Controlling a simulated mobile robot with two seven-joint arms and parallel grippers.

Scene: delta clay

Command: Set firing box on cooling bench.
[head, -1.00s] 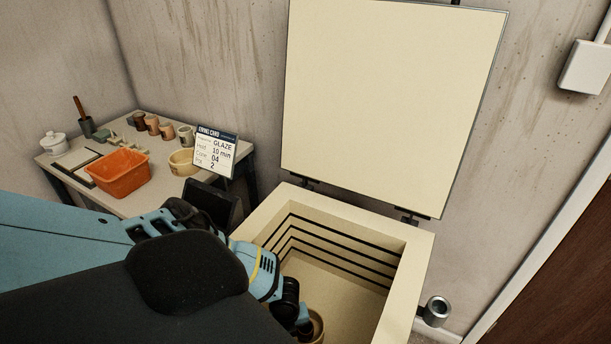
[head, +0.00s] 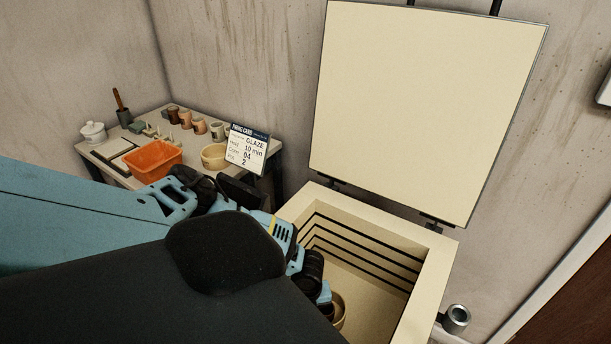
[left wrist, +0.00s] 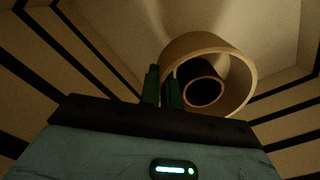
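The firing box looks to be the round tan tub (left wrist: 240,92) inside the kiln, with a smaller dark-mouthed cup (left wrist: 203,83) in it. Only a bit of the tub (head: 339,311) shows in the head view, beside my wrist. My left gripper (left wrist: 163,88) reaches down into the kiln; its two fingers are close together with the tub's near-left rim between them. The fingers are hidden in the head view. The bench (head: 192,160) stands at the left against the wall. My right gripper is out of view.
The kiln (head: 440,262) is open, its lid (head: 425,110) raised. The bench holds an orange bin (head: 152,160), a tan bowl (head: 214,156), several cups, a white lidded jar (head: 93,132) and a firing card (head: 247,148). A little bare top shows between bin and bowl.

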